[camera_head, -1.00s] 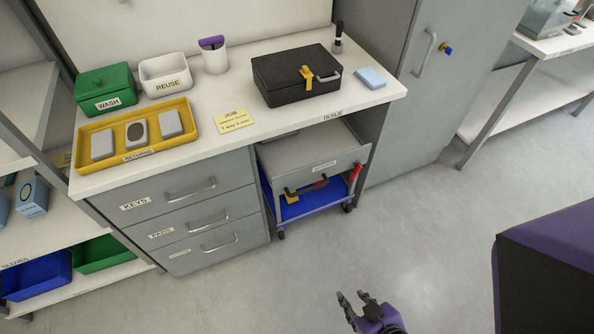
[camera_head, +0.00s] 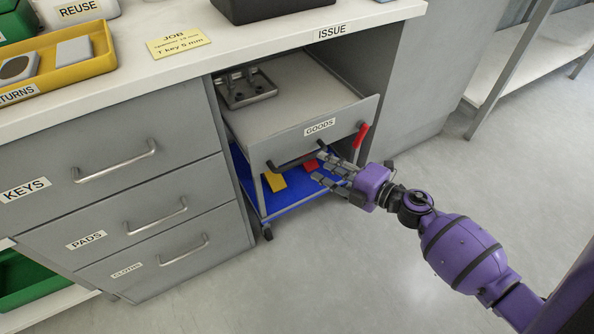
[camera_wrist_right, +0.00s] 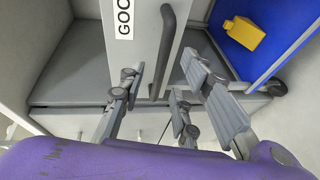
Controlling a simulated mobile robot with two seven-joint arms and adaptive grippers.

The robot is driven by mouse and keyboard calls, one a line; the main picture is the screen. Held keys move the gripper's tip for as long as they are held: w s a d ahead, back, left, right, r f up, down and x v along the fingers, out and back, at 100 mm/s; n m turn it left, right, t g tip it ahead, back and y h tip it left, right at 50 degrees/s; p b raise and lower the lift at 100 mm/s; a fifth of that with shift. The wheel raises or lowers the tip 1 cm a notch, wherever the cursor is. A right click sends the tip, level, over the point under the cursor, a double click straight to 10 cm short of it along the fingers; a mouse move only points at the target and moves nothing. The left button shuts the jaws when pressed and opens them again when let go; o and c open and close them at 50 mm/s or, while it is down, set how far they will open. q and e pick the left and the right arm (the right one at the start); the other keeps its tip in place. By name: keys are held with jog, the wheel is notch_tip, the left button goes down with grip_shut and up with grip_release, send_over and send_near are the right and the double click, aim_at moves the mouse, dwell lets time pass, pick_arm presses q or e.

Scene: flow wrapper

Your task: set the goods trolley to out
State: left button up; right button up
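The goods trolley (camera_head: 285,151) stands in the bay under the bench, with a grey top, a front panel labelled GOODS and a blue lower deck. Its dark bar handle (camera_wrist_right: 168,45) runs along the front panel; in the head view my fingers partly hide it. My right gripper (camera_head: 321,168) is in front of the panel at the handle. In the right wrist view the gripper (camera_wrist_right: 164,75) is open, with fingers on either side of the handle's line; I cannot tell whether they touch it. My left gripper is out of view.
A red lever (camera_head: 361,135) sits at the panel's right end. A metal tray (camera_head: 247,96) is on the trolley top; a yellow item (camera_head: 274,182) is on the blue deck. Drawers (camera_head: 105,165) flank the bay on the left, a grey cabinet (camera_head: 440,90) on the right. The floor (camera_head: 330,275) in front is clear.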

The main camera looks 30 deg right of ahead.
aim_at(303, 162)
jog(key=shift+n+g+y, duration=0.4)
jog(key=shift+n+y, duration=0.1)
jog(key=w+a, duration=0.2)
jog(key=w+a+f+b, duration=0.1)
jog(key=w+a, duration=0.2)
jog(key=shift+w+f+b, duration=0.2)
jog(key=shift+w+b, duration=0.1)
jog(key=shift+w, duration=0.05)
grip_shut()
